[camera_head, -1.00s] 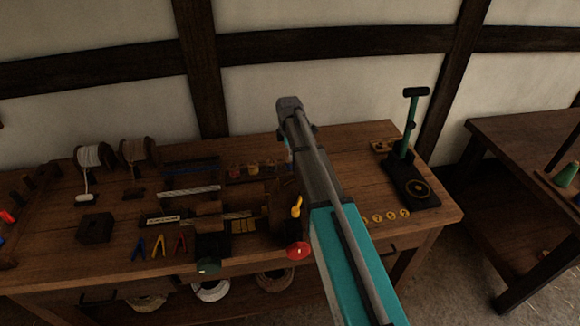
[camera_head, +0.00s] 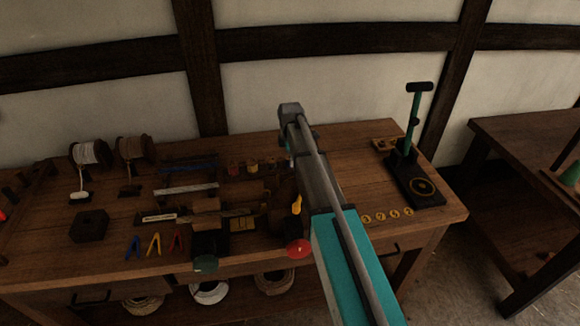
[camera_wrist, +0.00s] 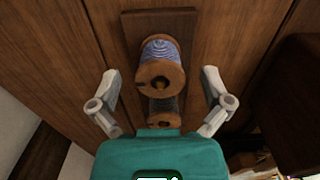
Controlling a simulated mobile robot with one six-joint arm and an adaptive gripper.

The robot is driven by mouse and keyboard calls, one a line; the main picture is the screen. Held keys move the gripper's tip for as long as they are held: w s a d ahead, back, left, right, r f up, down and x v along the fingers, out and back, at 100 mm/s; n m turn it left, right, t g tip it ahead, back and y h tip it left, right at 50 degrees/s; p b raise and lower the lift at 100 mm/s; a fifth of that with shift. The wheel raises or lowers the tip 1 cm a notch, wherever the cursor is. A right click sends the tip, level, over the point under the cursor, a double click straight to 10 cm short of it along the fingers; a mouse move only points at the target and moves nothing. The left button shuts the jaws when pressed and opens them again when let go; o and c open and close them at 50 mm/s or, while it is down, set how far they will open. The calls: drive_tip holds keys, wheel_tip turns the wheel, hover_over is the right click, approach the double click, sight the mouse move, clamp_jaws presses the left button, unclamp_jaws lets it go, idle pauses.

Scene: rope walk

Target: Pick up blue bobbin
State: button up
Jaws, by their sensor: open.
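The blue bobbin (camera_wrist: 160,49) shows in the wrist view, wound with pale blue thread between wooden flanges, with one flange end facing the camera. It lies ahead of my gripper (camera_wrist: 160,76), whose two grey fingers are spread wide, one on each side. Nothing is held, and no finger visibly touches the bobbin. A second bobbin with dark winding (camera_wrist: 163,107) sits nearer the teal gripper body, just below the blue one in the picture. In the head view my gripper (camera_head: 289,146) is mostly hidden behind my arm over the bench, and the blue bobbin cannot be made out.
A dark wooden strip (camera_wrist: 158,17) lies behind the blue bobbin. On the bench (camera_head: 345,160) are small bobbins (camera_head: 233,168), large spools (camera_head: 88,155), a winding device with a red knob (camera_head: 299,249) and a green-handled press (camera_head: 412,150). Bare bench top lies right of my arm.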

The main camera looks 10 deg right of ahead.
drive_tip(key=shift+f, duration=0.45)
idle(0.3)
drive_tip(key=c, duration=1.1)
drive_tip(key=shift+r, duration=0.2)
wheel_tip(320, 180, up, 10)
drive_tip(key=p, duration=0.9)
drive_tip(key=shift+f+p, duration=0.2)
drive_tip(key=shift+p, duration=0.1)
drive_tip(key=shift+r, duration=0.1)
